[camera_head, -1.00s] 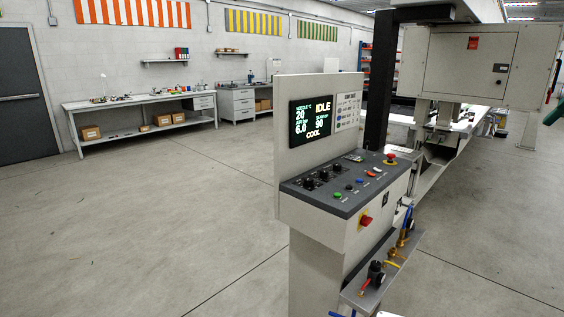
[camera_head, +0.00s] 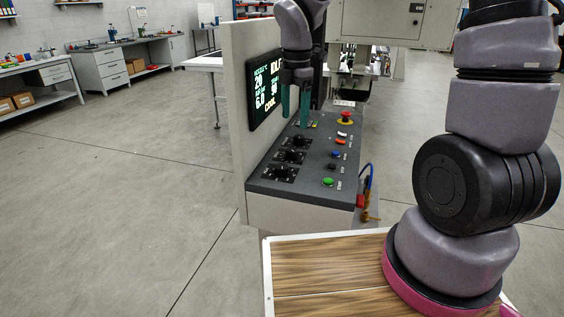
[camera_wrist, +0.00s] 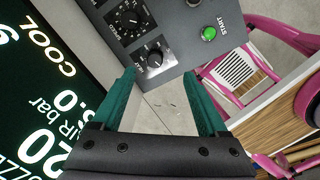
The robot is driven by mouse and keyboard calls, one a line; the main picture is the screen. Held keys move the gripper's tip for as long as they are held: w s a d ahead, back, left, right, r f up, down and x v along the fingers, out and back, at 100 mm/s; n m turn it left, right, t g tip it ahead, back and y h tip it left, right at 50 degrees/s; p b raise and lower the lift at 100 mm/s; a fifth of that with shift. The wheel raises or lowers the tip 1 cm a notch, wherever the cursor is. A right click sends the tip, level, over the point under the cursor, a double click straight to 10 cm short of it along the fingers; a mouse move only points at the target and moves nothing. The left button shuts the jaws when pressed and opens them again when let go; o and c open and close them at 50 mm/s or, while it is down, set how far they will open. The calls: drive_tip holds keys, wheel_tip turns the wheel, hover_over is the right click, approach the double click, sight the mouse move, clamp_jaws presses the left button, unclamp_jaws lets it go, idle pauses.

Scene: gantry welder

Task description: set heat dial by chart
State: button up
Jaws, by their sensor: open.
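The control console (camera_head: 262,190) carries a row of black dials. They are a near dial (camera_head: 281,172), a middle dial (camera_head: 291,155) and a far dial (camera_head: 300,141); their labels are too small to read. The wrist view shows two dials, one (camera_wrist: 154,58) just beyond the fingertips and another (camera_wrist: 130,18) above it. My gripper (camera_head: 295,115) has green fingers, is open and empty, and hangs over the console's far part beside the screen. In the wrist view the fingers (camera_wrist: 160,76) stand apart, with no dial between them. The chart is not visible now.
The screen (camera_head: 265,88) reads IDLE, 20, 6.0, 90 and COOL, on an upright panel close left of my gripper. A green START button (camera_wrist: 209,33) and a red emergency stop (camera_head: 345,119) are on the console. Open floor (camera_head: 130,215) lies left.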

sight(282, 166)
drive_tip(key=a+f+n, duration=0.1)
drive_tip(key=f, duration=0.4)
drive_tip(key=a+f+n, duration=0.1)
drive_tip(key=f, duration=0.3)
drive_tip(key=a+f+n, duration=0.1)
drive_tip(key=f+n, duration=0.1)
drive_tip(key=f, duration=0.3)
drive_tip(key=shift+w+a+f+g, duration=0.1)
drive_tip(key=shift+f+g, duration=0.2)
drive_tip(key=shift+g, duration=0.1)
clamp_jaws()
